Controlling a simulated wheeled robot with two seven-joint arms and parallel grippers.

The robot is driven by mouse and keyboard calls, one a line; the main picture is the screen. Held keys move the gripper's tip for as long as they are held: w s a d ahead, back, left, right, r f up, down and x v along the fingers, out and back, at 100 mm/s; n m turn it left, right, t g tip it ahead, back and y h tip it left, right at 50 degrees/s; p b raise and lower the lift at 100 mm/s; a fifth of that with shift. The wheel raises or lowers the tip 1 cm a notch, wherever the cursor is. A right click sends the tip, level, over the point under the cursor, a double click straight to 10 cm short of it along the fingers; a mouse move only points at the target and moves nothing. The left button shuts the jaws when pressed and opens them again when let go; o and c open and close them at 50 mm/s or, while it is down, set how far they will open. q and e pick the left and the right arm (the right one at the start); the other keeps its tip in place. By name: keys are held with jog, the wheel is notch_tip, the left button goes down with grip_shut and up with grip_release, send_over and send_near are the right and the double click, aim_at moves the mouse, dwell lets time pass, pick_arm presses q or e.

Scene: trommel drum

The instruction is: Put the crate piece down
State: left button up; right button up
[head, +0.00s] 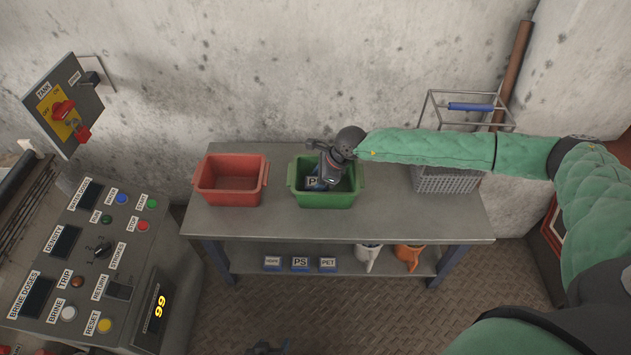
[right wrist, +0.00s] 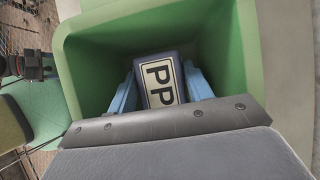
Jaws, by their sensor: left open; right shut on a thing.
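The crate piece is a dark block with a pale "PP" label (right wrist: 160,84); in the head view its label (head: 311,182) shows partly beside my right gripper (head: 322,182). My right gripper reaches down into the green bin (head: 342,200). In the right wrist view its two blue fingers (right wrist: 160,95) sit on either side of the block, shut on it, within the bin's green walls (right wrist: 83,62). I cannot tell whether the block touches the bin floor. My left gripper (head: 268,347) is at the bottom edge of the head view, mostly cut off, open, away from the table.
An empty-looking red bin (head: 205,196) stands left of the green one on the grey table (head: 400,228). A grey basket (head: 448,182) stands right, under my arm. Labelled blocks (head: 300,264) and two jugs (head: 408,254) are on the lower shelf. A control panel (head: 85,255) is at left.

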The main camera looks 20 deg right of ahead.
jog(key=shift+f+b, duration=0.3)
jog(key=shift+f, duration=0.3)
jog(key=o, duration=1)
jog(key=shift+r, duration=0.1)
jog(key=shift+c, duration=0.2)
jog(key=shift+r, duration=0.3)
jog(key=v, duration=1.2)
jog(key=shift+r+p, duration=0.3)
jog(key=shift+p, duration=0.1)
